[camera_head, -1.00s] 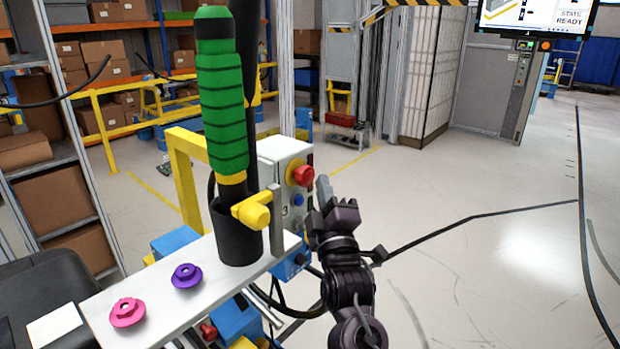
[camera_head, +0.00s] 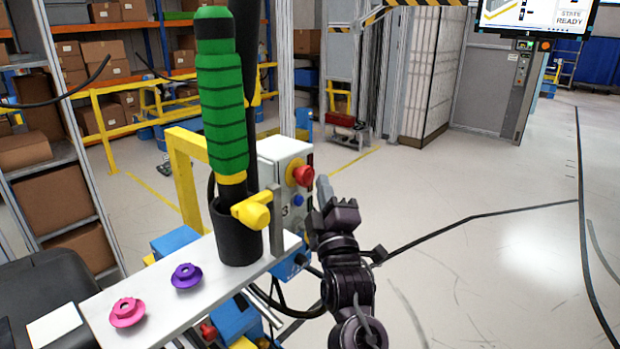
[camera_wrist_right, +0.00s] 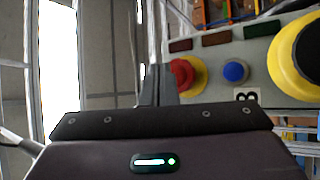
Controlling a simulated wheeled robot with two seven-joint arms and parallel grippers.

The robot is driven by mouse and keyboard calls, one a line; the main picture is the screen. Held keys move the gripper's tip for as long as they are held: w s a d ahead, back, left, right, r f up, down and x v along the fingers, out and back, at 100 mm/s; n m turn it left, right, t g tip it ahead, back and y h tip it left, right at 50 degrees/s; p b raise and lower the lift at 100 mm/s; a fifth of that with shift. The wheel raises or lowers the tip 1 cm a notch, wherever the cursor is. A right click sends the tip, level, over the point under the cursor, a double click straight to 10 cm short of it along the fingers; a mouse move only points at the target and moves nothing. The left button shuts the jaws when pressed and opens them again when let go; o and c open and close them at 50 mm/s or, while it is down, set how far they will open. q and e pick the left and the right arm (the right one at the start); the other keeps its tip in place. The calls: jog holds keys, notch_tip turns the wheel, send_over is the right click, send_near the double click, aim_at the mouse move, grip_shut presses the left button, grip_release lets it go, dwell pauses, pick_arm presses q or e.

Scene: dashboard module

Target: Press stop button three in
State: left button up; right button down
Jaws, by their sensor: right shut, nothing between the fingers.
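Stop button three is a red mushroom button (camera_head: 303,175) on a yellow collar, on the pale control box (camera_head: 283,152) marked 3. In the right wrist view the red button (camera_wrist_right: 184,76) sits left of a blue button (camera_wrist_right: 235,72). My right gripper (camera_head: 324,187) is shut and empty. Its fingertips are just right of the red button in the head view. In the right wrist view the fingertips (camera_wrist_right: 160,84) lie close to the button's left edge. I cannot tell whether they touch it. My left gripper is not in view.
A green-sleeved handle (camera_head: 220,100) stands in a black holder (camera_head: 236,235) left of the box. Pink (camera_head: 127,312) and purple (camera_head: 187,275) knobs sit on the white panel. Open floor lies to the right.

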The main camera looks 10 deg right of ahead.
jog(key=shift+w+a, duration=0.3)
jog(key=shift+w, duration=0.05)
jog(key=shift+w+a, duration=0.2)
jog(key=shift+w, duration=0.1)
dwell(0.8)
jog(key=shift+s+d+p, duration=0.45)
jog(key=shift+s+d, duration=0.05)
jog(key=shift+s, duration=0.15)
jog(key=shift+s+d, duration=0.15)
jog(key=shift+s, duration=0.05)
jog(key=s+d, duration=0.2)
jog(key=s, duration=0.1)
jog(key=shift+s+d+p, duration=0.25)
jog(key=shift+d+p, duration=0.1)
jog(key=shift+p, duration=0.05)
